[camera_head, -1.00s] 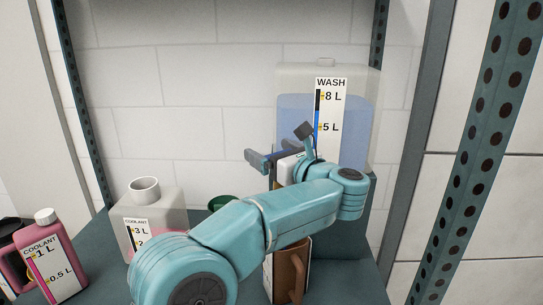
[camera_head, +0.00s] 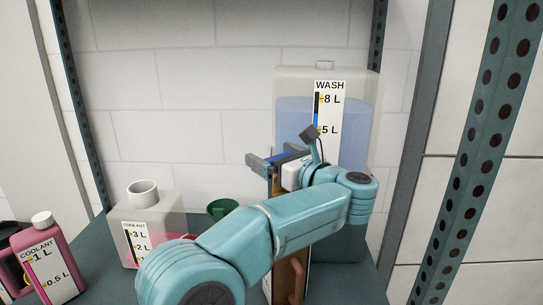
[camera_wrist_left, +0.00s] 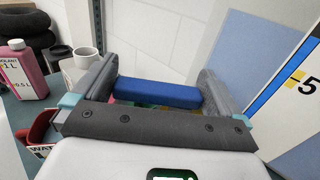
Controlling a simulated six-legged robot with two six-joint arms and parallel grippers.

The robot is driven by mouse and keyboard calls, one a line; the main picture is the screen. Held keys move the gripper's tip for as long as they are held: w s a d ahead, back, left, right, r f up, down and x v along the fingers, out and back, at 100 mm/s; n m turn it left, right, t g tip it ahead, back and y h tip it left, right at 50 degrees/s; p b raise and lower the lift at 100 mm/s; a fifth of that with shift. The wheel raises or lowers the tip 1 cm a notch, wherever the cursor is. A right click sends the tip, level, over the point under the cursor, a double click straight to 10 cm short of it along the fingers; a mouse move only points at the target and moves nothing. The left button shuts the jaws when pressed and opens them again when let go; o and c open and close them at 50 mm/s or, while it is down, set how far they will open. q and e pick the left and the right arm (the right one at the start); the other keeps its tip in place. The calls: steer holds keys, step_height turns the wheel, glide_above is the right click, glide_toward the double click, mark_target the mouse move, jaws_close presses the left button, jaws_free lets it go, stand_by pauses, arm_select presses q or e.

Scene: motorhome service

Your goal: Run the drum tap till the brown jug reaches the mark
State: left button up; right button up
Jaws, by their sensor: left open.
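The wash drum (camera_head: 350,90) is clear, holds blue liquid and carries a WASH scale with 8 L and 5 L marks. My left gripper (camera_head: 259,161) is open in front of the drum's lower left. In the left wrist view, a blue bar (camera_wrist_left: 157,94), perhaps the tap lever, lies between its open fingers; I cannot tell whether they touch it. The brown jug (camera_head: 297,276) stands below my left arm, mostly hidden by it; its liquid level and mark cannot be read. The drum's spout is hidden. My right gripper is not in view.
A coolant container (camera_head: 158,216) with a white neck and a pink coolant bottle (camera_head: 55,262) stand on the shelf at left. A green funnel-like thing (camera_head: 222,208) is behind my arm. Perforated rack posts (camera_head: 470,160) bound the right side.

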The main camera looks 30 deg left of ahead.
arm_select(q)
steer(key=b+v, duration=0.2)
steer(key=v, duration=1.3)
steer(key=shift+s, duration=0.1)
stand_by(0.6)
steer(key=shift+s+d, duration=0.1)
steer(key=shift+s, duration=0.05)
